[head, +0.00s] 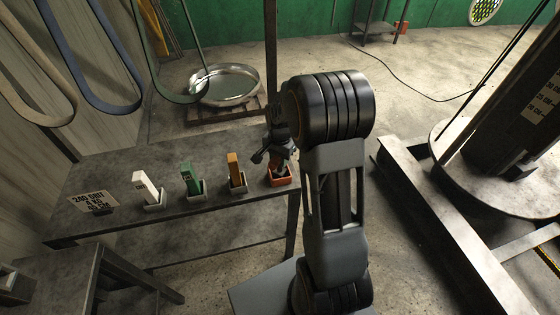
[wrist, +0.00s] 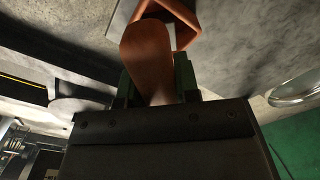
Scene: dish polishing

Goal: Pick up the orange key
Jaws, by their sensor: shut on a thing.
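My gripper (head: 281,160) is low over the red-orange holder (head: 281,180) at the table's right end. In the wrist view its dark green fingers (wrist: 157,85) are shut on a reddish-brown, round-ended piece (wrist: 146,50). That piece reaches toward the open red-orange holder (wrist: 187,35); I cannot tell whether it is still inside. An orange upright block (head: 234,168) stands in a small grey holder left of my gripper, apart from it. Whether the held piece or this block is the orange key is not clear from the frames.
A green block (head: 188,178) and a white block (head: 146,187) stand in holders further left on the grey table (head: 120,165). A sign (head: 94,202) is at the left end. A round metal dish (head: 230,86) lies behind the table. Belts hang at the left.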

